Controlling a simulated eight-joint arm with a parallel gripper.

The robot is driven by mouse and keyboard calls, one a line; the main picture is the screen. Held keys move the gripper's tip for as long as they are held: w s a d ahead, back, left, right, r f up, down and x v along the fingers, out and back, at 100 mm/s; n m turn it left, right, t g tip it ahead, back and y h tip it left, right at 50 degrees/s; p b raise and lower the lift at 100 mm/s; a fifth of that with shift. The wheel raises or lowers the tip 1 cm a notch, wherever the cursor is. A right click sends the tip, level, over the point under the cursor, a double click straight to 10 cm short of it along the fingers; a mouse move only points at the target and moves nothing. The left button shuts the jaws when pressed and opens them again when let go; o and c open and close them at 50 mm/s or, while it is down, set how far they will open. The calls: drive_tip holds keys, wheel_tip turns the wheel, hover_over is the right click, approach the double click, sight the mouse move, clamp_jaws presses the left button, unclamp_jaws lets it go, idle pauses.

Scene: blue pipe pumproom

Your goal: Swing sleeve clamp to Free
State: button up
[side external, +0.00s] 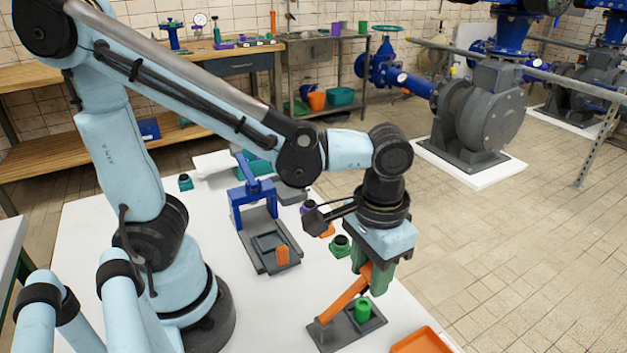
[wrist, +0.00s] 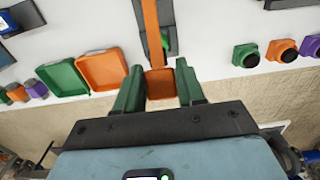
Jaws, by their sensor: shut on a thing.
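The likely sleeve clamp is a fixture with a dark grey base (side external: 330,335), a long orange lever (side external: 340,302) and a green cylinder (side external: 362,310) beside the lever. The lever rises at a slant from the left end of the base. My gripper (side external: 368,273) points down, with its green fingers shut on the upper end of the lever. In the wrist view, the orange lever end (wrist: 160,83) sits between the two fingers, and the lever runs up the picture over the base. No Free marking can be read.
A blue frame (side external: 252,200) on a grey base with an orange block (side external: 282,255) stands behind and left. A green socket piece (side external: 340,246) is near my wrist. An orange tray (side external: 422,343) lies at the front right; a green tray (wrist: 62,80) shows in the wrist view.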

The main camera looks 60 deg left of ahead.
sight(352, 289)
drive_tip(key=shift+s+r, duration=0.2)
drive_tip(key=shift+s, duration=0.05)
drive_tip(key=shift+s+r, duration=0.55)
drive_tip(key=shift+s, duration=0.35)
drive_tip(key=shift+s+r, duration=0.25)
drive_tip(key=shift+s, duration=0.1)
drive_tip(key=o, duration=1.4)
drive_tip(key=shift+r, duration=0.15)
drive_tip(key=shift+r, duration=3.35)
drive_tip(key=shift+w, duration=0.1)
